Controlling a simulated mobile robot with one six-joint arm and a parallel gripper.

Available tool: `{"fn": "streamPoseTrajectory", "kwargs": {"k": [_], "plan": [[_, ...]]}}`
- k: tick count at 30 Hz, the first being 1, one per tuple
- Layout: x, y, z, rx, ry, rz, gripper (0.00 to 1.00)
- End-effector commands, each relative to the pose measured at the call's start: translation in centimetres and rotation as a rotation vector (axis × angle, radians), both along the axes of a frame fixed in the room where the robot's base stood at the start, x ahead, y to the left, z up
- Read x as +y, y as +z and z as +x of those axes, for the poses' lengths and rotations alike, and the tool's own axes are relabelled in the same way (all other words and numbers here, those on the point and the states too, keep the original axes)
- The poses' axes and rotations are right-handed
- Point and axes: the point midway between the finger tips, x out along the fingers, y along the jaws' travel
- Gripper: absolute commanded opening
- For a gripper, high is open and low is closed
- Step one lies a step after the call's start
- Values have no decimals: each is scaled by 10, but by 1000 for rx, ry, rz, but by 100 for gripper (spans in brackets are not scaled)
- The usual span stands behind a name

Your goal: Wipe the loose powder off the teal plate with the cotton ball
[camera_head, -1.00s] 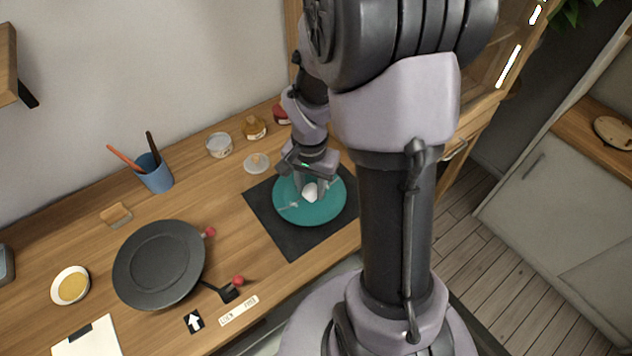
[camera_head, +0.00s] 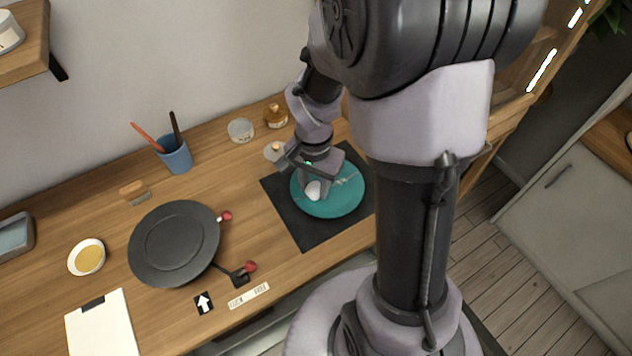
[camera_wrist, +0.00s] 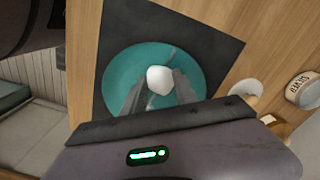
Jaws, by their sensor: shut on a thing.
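The teal plate (camera_head: 345,203) lies on a dark mat (camera_head: 290,222) on the wooden bench. Pale streaks (camera_head: 346,181) cross its right and upper part in the head view; I cannot tell powder from seam there. My gripper (camera_head: 313,186) is low over the plate's left part, shut on the white cotton ball (camera_head: 314,191). In the wrist view the ball (camera_wrist: 159,78) sits between the two fingertips (camera_wrist: 157,88), over the plate (camera_wrist: 125,70). A pale streak (camera_wrist: 172,52) shows above the ball. I cannot tell whether the ball touches the plate.
A black plate (camera_head: 175,245) stands left of the mat. A blue cup with brushes (camera_head: 176,156), a glass jar (camera_head: 240,130) and an amber bottle (camera_head: 275,116) stand at the back. A bowl of gold powder (camera_head: 87,257) and a clipboard (camera_head: 102,325) are at the left.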

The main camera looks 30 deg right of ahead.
Motion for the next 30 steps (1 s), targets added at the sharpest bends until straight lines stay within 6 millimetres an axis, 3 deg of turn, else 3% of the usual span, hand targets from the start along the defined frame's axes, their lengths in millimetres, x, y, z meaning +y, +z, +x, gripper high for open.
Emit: {"fn": "streamPoseTrajectory", "kwargs": {"k": [6,14,24,30], "plan": [[0,19,0,-1,0,0,2],[0,18,0,-1,0,-1,2],[-1,62,1,-1,0,0,2],[0,61,0,-1,0,-1,2]]}}
